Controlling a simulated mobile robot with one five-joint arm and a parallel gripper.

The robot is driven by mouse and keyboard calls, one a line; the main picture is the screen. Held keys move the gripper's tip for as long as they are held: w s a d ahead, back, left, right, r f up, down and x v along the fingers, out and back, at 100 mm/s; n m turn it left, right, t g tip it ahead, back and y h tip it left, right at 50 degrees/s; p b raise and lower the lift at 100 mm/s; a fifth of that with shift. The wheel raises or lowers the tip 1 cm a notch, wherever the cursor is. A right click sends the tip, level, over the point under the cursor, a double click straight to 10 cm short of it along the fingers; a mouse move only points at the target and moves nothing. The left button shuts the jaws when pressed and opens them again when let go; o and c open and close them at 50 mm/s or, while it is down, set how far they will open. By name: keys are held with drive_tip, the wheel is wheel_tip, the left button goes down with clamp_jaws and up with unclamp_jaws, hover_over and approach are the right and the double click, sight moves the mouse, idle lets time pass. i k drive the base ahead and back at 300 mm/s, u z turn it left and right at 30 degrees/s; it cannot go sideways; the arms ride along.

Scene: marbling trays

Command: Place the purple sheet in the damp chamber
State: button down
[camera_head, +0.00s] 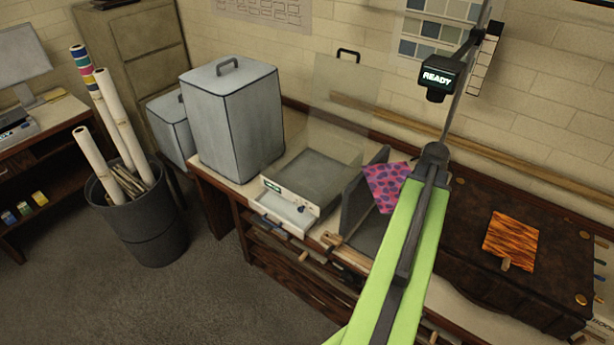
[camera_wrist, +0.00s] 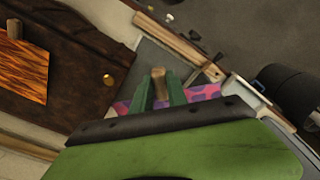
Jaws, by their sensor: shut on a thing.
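The purple sheet (camera_head: 386,186), pink with dark purple spots, shows left of my green arm in the head view. It is tilted beside an upright grey panel. In the wrist view my gripper (camera_wrist: 160,84) is shut on a small wooden tab, with the purple sheet (camera_wrist: 206,92) showing below and beside the fingers. The arm hides the fingertips in the head view. A low grey unit (camera_head: 290,208) with a white control front, open grey interior and raised clear lid appears to be the damp chamber. The sheet is to its right, outside it.
An orange sheet (camera_head: 510,240) with a wooden tab lies on the dark brown surface at right. A tall grey lidded box (camera_head: 238,125) stands left of the low unit. A dark READY display (camera_head: 440,75) hangs on a pole. A bin of rolls (camera_head: 140,220) stands at left.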

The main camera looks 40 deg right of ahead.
sight(315, 178)
drive_tip(key=i, duration=1.6)
drive_tip(key=z, duration=0.05)
